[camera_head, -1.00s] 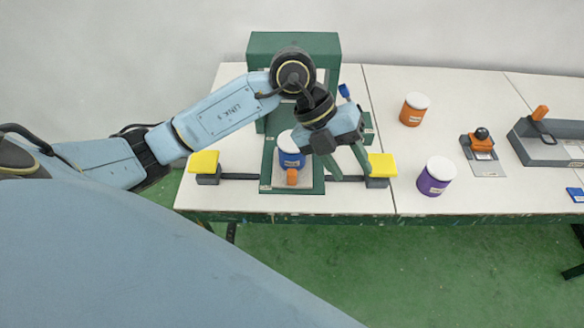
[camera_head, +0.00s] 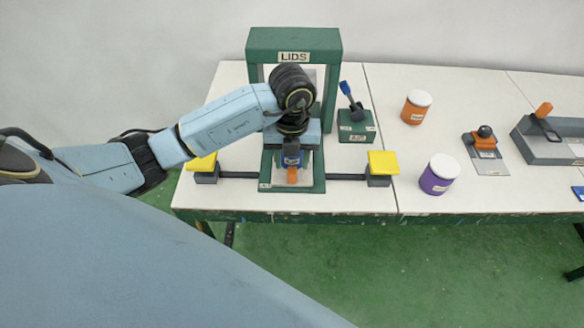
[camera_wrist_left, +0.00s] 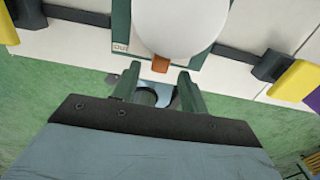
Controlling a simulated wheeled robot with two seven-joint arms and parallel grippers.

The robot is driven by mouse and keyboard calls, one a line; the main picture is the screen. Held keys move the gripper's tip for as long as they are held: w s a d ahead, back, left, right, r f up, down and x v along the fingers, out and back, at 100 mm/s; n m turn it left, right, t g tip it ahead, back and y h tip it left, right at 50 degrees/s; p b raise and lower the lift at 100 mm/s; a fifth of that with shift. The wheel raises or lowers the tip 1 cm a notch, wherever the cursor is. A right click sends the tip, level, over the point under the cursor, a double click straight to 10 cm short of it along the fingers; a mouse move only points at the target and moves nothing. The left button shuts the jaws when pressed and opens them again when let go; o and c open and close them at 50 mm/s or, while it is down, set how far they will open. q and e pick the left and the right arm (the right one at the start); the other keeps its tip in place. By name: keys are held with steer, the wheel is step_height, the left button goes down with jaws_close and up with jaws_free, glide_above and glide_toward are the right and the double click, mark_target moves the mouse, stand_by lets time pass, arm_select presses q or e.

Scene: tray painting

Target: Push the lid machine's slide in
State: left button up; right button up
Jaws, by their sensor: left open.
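The lid machine (camera_head: 325,42) is a green frame labelled LIDS, with a green base (camera_head: 318,183) in front. Its slide shows a pale plate and an orange handle (camera_head: 292,175) at the front; the handle also shows in the left wrist view (camera_wrist_left: 160,64). My right gripper is out of view.
Yellow pads (camera_head: 383,161) (camera_head: 202,162) stand either side of the base on a dark bar. A blue-handled lever box (camera_head: 356,126) stands right of the frame.

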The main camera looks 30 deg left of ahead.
mark_target(292, 170)
arm_select(q)
steer(key=shift+f, duration=1.55)
steer(key=shift+c, duration=0.2)
jaws_close()
